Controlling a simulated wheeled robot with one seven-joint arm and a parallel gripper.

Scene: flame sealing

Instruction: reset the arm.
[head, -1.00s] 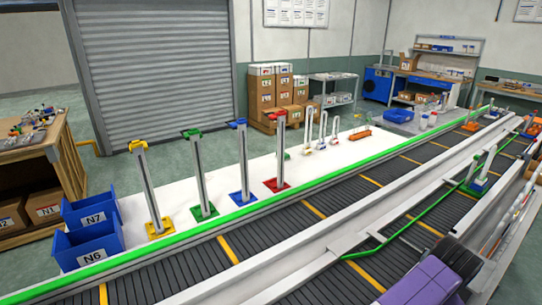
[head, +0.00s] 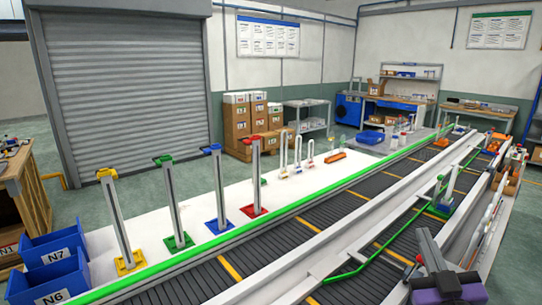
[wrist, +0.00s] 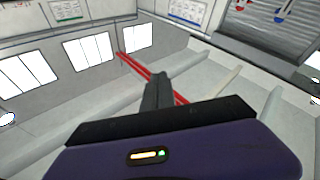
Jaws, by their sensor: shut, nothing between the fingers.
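My gripper (head: 424,238) is at the lower right of the head view, dark grey above a purple wrist body, and it points upward over the near side of the conveyor. In the wrist view my gripper (wrist: 158,80) shows its dark fingers together, with nothing between them. Behind the fingers are only the tilted room, bright wall panels (wrist: 88,50) and a red bar (wrist: 150,75). My gripper touches no object that I can see.
The conveyor (head: 270,262) with green edges runs diagonally beside a white table (head: 190,262). Yellow, green, blue and red clamp stands (head: 220,190) stand upright on the table. Blue bins (head: 50,262) are at the left. A rack of small items (head: 500,190) lies at the right.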

